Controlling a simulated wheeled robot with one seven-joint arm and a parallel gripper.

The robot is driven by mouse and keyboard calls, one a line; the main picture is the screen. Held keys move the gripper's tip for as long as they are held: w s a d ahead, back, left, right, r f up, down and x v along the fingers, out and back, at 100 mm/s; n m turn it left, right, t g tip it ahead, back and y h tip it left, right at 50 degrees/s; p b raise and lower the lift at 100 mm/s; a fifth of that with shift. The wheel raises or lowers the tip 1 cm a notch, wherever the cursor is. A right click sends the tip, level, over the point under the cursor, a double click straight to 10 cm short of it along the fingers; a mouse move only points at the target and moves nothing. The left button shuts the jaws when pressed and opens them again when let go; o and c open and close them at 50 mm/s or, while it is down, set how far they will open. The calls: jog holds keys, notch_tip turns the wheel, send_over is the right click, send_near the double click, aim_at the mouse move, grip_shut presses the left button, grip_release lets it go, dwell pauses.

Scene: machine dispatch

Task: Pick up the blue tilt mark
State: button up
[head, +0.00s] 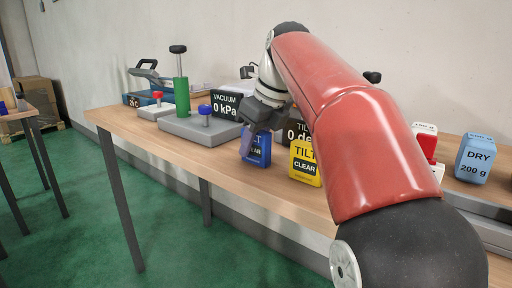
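The blue tilt mark (262,157) is a small upright blue block with "TILT" and "CLEAR" lettering, near the front edge of the wooden table (222,166). My gripper (250,143) points down at its upper left part, and a finger covers some of its face and lettering. I cannot tell whether the fingers are closed on it or only around it. A yellow tilt mark (305,164), also reading "TILT CLEAR", stands just to its right. Behind them is a dark display (297,131) reading "TILT 0 de", partly hidden.
A grey plate (190,130) with a green post (182,97) and blue knob (205,111) lies to the left, by a "VACUUM 0 kPa" display (226,104). A blue "DRY 200 g" block (476,158) and a red-and-white block (425,142) stand right. My arm hides the middle right.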

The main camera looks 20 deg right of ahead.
grip_shut()
jog(key=shift+r, duration=0.1)
